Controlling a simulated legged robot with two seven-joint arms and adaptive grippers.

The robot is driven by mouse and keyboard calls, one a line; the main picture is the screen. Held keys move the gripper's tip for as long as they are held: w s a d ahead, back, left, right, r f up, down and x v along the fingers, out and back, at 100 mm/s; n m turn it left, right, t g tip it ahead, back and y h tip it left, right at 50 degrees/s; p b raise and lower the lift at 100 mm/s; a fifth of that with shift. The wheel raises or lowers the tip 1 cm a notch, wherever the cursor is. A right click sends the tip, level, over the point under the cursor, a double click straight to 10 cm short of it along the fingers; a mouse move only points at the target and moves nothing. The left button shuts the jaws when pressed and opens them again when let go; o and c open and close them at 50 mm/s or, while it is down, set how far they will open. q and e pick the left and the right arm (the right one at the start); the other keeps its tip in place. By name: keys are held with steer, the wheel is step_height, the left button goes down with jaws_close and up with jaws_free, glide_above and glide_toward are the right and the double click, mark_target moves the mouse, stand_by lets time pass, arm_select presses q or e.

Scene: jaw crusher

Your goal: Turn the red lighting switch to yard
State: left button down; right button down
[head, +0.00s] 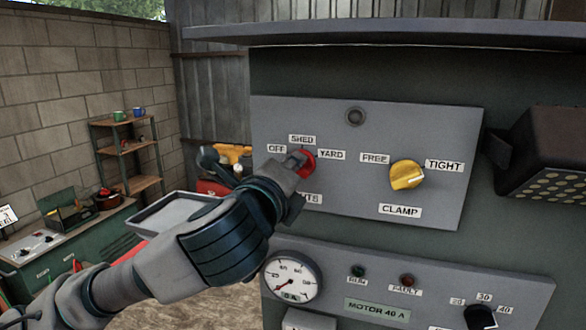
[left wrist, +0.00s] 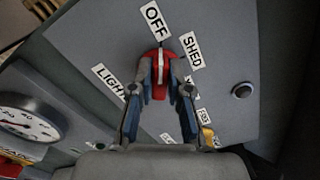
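The red lighting switch (head: 309,164) is a round knob on the upper grey panel, with labels OFF, SHED and YARD around it. In the left wrist view the red switch (left wrist: 160,88) shows a pale line pointing roughly toward the OFF label (left wrist: 154,19). My left gripper (head: 297,160) is at the switch. In the left wrist view its fingertips (left wrist: 161,72) stand on both sides of the knob's grip, closed in on it. The YARD label (head: 331,155) is clear in the head view. The label below the switch is partly hidden by my gripper. My right gripper is not in view.
A yellow clamp knob (head: 406,175) with FREE and TIGHT labels sits right of the switch. A lower panel has a gauge (head: 291,277) and a black selector (head: 480,317). A dark perforated box (head: 546,155) juts out at right. A ledge (head: 400,34) overhangs the panel.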

arm_select(q)
steer(key=shift+d+f, duration=0.2)
steer(key=shift+f, duration=0.1)
steer(key=m+b, duration=0.1)
steer(key=b, duration=0.2)
steer(key=f+m+b, duration=0.1)
steer(key=m+b, duration=0.1)
steer(key=b, duration=0.2)
steer(key=shift+d, duration=0.15)
steer(key=m, duration=0.7)
steer(key=r+m, duration=0.1)
steer(key=m, duration=1.3)
steer(key=shift+s+r, duration=0.1)
steer(key=shift+r, duration=0.15)
steer(key=c, duration=1.1)
jaws_free()
steer(key=shift+w+d+f, duration=0.1)
steer(key=shift+w+d, duration=0.05)
steer(key=shift+w, duration=0.05)
